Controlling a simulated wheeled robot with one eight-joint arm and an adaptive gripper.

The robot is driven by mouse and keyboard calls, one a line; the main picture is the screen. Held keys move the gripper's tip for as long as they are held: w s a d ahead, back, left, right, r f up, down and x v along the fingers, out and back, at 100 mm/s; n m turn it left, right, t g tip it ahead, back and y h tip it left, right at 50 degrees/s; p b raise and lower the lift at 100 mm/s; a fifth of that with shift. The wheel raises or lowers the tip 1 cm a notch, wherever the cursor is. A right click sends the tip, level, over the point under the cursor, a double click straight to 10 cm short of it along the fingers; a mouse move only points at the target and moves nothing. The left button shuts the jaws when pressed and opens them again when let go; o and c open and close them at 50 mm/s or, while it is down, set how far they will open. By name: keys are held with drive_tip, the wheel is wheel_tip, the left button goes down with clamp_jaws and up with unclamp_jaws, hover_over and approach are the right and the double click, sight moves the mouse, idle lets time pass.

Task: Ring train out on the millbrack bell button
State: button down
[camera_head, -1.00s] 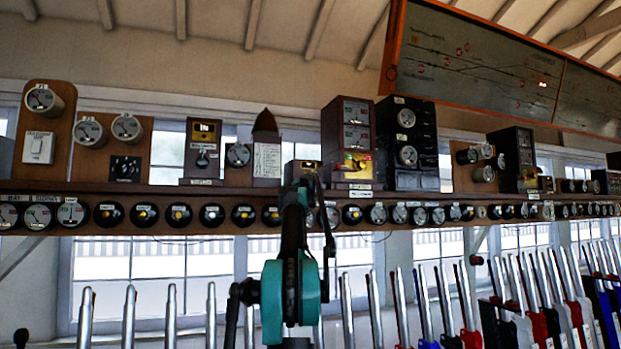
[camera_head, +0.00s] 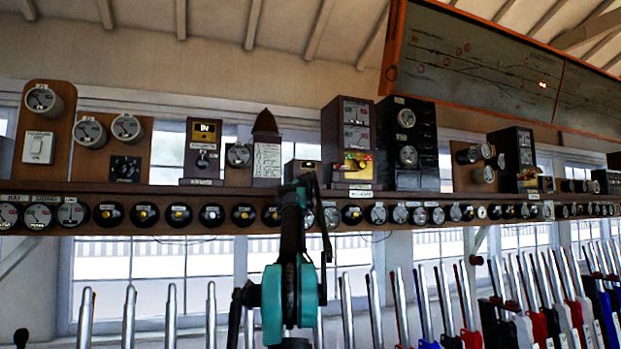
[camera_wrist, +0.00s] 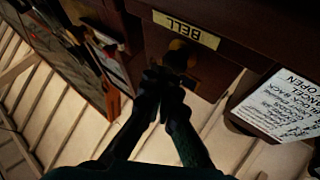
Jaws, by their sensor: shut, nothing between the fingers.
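A dark wooden box with a tan BELL label (camera_wrist: 186,29), upside down in the wrist view, carries a round brass-coloured button (camera_wrist: 180,55). My gripper (camera_wrist: 163,76) has its dark fingers together, with the tips at the lower edge of this button in the picture. I cannot tell whether they touch it. In the head view, my arm stands in front of a small box (camera_head: 306,166) on the shelf, and my fingertips are hidden. No millbrack name is readable in either view.
The shelf (camera_head: 230,189) carries several instruments, including a tall red-brown one (camera_head: 349,112) right of my arm. A white printed card (camera_wrist: 284,108) is close by in the wrist view. Levers (camera_head: 128,318) stand in a row below.

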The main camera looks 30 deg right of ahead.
drive_tip(key=shift+w, duration=0.3)
drive_tip(key=shift+s, duration=0.15)
idle(0.3)
drive_tip(key=shift+s+a, duration=0.1)
drive_tip(key=shift+s, duration=0.55)
drive_tip(key=shift+s+a, duration=0.2)
drive_tip(key=shift+s, duration=0.6)
drive_tip(key=shift+s+a, duration=0.2)
drive_tip(key=shift+s, duration=0.65)
drive_tip(key=shift+s+a, duration=0.2)
drive_tip(key=shift+s, duration=0.6)
drive_tip(key=v, duration=1.2)
